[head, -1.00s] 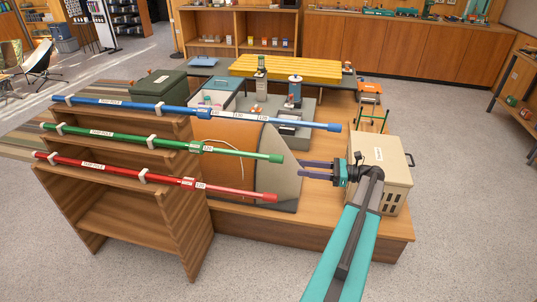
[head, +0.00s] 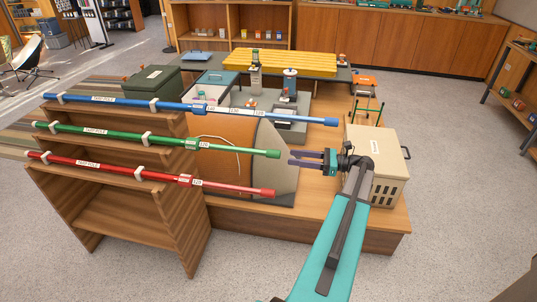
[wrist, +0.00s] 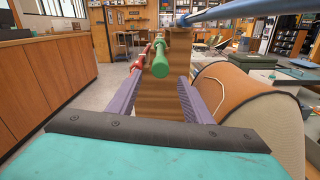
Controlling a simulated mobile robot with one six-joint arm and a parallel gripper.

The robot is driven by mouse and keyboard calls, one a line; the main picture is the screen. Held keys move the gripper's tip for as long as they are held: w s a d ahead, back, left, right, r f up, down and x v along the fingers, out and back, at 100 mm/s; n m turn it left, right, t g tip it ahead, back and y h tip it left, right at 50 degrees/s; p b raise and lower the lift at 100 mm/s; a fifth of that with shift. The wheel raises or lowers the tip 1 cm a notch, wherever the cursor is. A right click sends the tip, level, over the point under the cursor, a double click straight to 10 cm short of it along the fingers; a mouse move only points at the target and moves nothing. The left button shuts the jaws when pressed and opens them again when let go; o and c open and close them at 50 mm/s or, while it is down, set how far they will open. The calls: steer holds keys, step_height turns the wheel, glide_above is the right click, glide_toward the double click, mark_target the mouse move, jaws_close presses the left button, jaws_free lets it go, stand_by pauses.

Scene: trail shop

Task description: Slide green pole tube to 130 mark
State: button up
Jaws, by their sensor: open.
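The green pole (head: 112,136) lies in clips on the middle step of a wooden rack. Its green tube (head: 240,151) reaches out to the right past the rack, beside white mark labels too small to read surely. In the wrist view the tube's green end (wrist: 159,66) faces me, ahead of and between my fingers. My gripper (head: 291,158) is open and empty, a little to the right of the tube's end and apart from it.
A blue pole (head: 270,117) runs above and behind, a red pole (head: 230,188) below and in front. An orange-brown rolled shape (head: 225,135) lies behind the poles. A beige box (head: 383,180) stands beside my arm. The front floor is clear.

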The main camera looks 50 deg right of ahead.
mark_target(269, 154)
steer(key=p+x, duration=0.2)
steer(key=x, duration=0.9)
steer(key=shift+w, duration=0.15)
steer(key=shift+c, duration=0.3)
jaws_close()
